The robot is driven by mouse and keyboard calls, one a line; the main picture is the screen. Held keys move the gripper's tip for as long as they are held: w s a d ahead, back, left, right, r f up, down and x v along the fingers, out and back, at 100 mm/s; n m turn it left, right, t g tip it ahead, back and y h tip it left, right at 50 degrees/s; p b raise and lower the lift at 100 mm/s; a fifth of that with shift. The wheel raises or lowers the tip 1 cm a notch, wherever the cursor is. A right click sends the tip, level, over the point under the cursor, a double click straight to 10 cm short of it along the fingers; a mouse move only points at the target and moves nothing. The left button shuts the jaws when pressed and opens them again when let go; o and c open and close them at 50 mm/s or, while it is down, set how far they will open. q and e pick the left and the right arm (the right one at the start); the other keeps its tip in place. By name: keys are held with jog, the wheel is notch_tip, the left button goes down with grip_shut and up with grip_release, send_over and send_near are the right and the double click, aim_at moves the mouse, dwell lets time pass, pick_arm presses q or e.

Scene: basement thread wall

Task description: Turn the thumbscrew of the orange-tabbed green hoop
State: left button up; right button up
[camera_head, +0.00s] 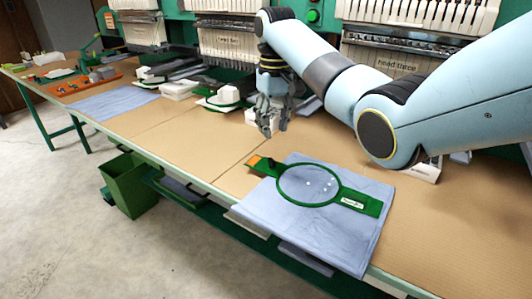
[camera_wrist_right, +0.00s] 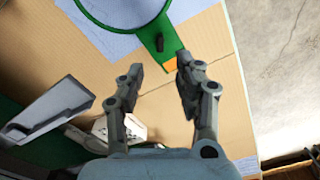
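The green hoop (camera_head: 340,191) lies on a folded blue cloth (camera_head: 335,240) near the table's front edge. Its tab end with an orange patch (camera_head: 256,160) points left. The dark thumbscrew (camera_wrist_right: 160,44) stands on the green tab beside the orange patch (camera_wrist_right: 171,65) in the wrist view. My right gripper (camera_head: 274,130) hangs above and behind the tab, clear of the hoop. In the wrist view its fingers (camera_wrist_right: 159,66) are apart with nothing between them, and the thumbscrew shows just beyond the fingertips. My left gripper is out of view.
Embroidery machine heads (camera_head: 405,38) line the back of the long table. Another hooped white item (camera_head: 222,101) and white boxes (camera_head: 180,89) stand to the left. A flat blue cloth (camera_head: 113,103) lies farther left. Bare tabletop (camera_head: 205,140) lies left of the hoop.

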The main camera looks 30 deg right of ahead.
aim_at(274, 162)
jog(key=f, duration=0.6)
jog(key=shift+s+f, duration=0.15)
jog(key=shift+s, duration=0.15)
jog(key=shift+f+b, duration=0.55)
jog(key=shift+f, duration=1.4)
jog(key=shift+c, duration=0.8)
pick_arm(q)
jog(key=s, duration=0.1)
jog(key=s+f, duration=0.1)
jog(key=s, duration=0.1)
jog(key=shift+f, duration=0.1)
pick_arm(e)
grip_shut()
